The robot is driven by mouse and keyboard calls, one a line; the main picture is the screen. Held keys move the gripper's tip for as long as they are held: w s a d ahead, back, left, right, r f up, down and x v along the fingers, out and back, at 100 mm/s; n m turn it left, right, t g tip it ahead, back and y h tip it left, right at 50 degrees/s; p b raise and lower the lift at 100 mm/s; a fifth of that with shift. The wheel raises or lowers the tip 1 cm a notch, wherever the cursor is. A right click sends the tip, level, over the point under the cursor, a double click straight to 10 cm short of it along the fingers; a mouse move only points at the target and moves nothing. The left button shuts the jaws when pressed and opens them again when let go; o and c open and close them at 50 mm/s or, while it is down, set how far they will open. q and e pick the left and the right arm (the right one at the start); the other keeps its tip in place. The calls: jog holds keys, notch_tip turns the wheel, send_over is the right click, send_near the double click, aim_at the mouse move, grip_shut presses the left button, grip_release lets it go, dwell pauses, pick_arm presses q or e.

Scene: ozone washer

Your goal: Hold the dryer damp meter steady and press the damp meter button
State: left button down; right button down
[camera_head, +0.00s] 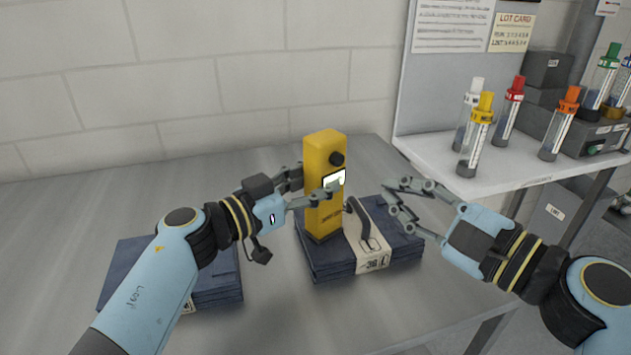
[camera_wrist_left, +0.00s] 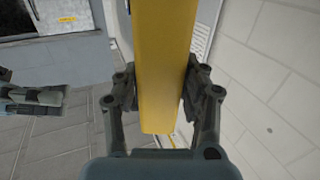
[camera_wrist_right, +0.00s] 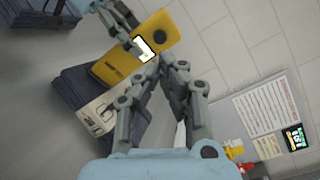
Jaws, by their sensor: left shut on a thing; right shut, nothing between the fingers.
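The damp meter (camera_head: 322,210) is a tall yellow box standing upright at the folded dark blue cloth stack, with a lit white screen and a black round button (camera_head: 337,158) near its top. My left gripper (camera_head: 312,190) is shut on the meter's body, and the left wrist view shows the yellow body (camera_wrist_left: 163,70) between its fingers. My right gripper (camera_head: 392,187) is shut and empty, to the right of the meter and apart from it. In the right wrist view the meter (camera_wrist_right: 118,68) and its black button (camera_wrist_right: 158,38) lie beyond the right fingertips (camera_wrist_right: 172,65).
Another dark folded stack (camera_head: 215,283) lies at left under my left arm. A shelf (camera_head: 470,183) at right holds several colour-capped tubes. The grey table (camera_head: 90,215) is clear at back left.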

jog(key=s+a+f+m+g, duration=0.2)
jog(key=s+f+m+g, duration=0.15)
jog(key=g, duration=0.25)
jog(key=w+d+r+h, duration=0.1)
jog(key=d, duration=0.1)
jog(key=w+d+r+g+h, duration=0.1)
jog(key=r, duration=0.1)
jog(key=shift+w+d+m+h, duration=0.35)
jog(key=shift+h, duration=0.05)
